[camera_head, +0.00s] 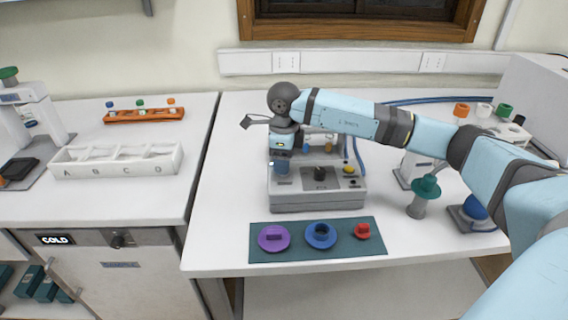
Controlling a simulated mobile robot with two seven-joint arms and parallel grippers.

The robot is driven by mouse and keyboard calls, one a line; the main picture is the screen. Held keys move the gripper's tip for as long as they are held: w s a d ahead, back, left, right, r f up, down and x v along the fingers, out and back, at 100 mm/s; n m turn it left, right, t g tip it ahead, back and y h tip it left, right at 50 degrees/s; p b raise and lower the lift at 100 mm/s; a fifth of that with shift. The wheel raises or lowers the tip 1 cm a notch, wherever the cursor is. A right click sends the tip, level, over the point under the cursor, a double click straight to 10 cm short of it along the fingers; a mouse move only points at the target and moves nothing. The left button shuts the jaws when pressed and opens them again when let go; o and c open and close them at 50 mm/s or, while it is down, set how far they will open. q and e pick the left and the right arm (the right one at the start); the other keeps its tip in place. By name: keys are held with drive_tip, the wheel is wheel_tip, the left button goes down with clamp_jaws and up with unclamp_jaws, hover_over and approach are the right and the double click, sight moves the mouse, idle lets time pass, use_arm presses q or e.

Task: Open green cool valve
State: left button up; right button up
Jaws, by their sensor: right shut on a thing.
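My right arm reaches in from the right, over a grey testing machine (318,198) on the right table. My right gripper (281,154) is at the left end of the machine, low beneath the wrist. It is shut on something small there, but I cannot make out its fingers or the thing. I cannot pick out a green valve on the machine; the wrist covers part of its back left. A black knob (320,173) and a yellow knob (349,170) show on its top. My left gripper is out of view.
A dark green mat (292,256) with purple, blue and red parts lies in front of the machine. A teal-topped grey piece (420,200) stands to the right under my arm. A white lettered rack (115,172) and orange vial rack (143,116) are on the left counter, across a gap.

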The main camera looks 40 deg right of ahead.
drive_tip(key=shift+n+b, duration=0.3)
drive_tip(key=shift+n, duration=1)
drive_tip(key=shift+r+b, duration=0.1)
drive_tip(key=shift+b, duration=0.2)
drive_tip(key=o, duration=0.9)
wheel_tip(320, 180, up, 14)
drive_tip(key=shift+f, duration=0.1)
